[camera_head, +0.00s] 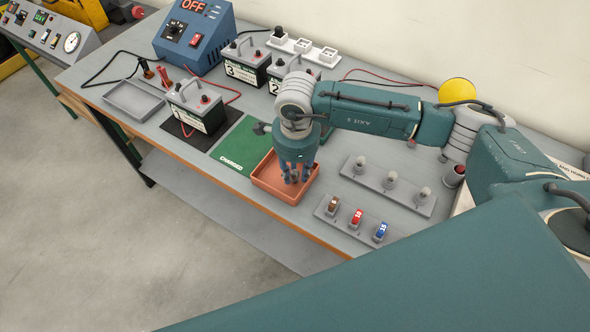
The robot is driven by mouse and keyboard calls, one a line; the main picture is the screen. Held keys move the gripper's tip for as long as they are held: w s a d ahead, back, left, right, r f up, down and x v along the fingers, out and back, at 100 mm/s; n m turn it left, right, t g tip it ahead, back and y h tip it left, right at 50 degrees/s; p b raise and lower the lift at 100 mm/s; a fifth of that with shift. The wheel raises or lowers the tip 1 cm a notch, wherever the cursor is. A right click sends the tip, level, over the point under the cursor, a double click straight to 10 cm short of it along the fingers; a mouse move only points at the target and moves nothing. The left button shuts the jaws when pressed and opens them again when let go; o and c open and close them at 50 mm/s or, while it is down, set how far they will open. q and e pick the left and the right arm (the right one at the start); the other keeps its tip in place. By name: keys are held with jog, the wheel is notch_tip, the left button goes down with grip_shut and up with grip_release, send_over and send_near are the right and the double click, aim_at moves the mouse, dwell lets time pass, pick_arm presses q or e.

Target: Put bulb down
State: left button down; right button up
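My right gripper (292,178) points straight down over the orange-brown tray (263,186), with its fingertips low inside the tray's outline. The fingers and the wrist hide what is between them, so I cannot tell whether a bulb is held there. Three small grey bulb-like pieces stand in a row on a grey strip (372,190) to the right of the tray; one of them is the middle bulb (390,178). My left gripper is not in view.
A green mat (238,150) lies left of the tray. Batteries, including a nearby one (195,108), stand farther left and behind. A strip of coloured fuses (355,217) lies at the front right. A grey tray (134,103) and a blue charger (194,40) are at the left.

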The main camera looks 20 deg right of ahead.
aim_at(296, 175)
notch_tip(296, 175, up, 12)
jog(key=b, duration=0.4)
jog(key=shift+s, duration=0.4)
jog(key=shift+a, duration=0.1)
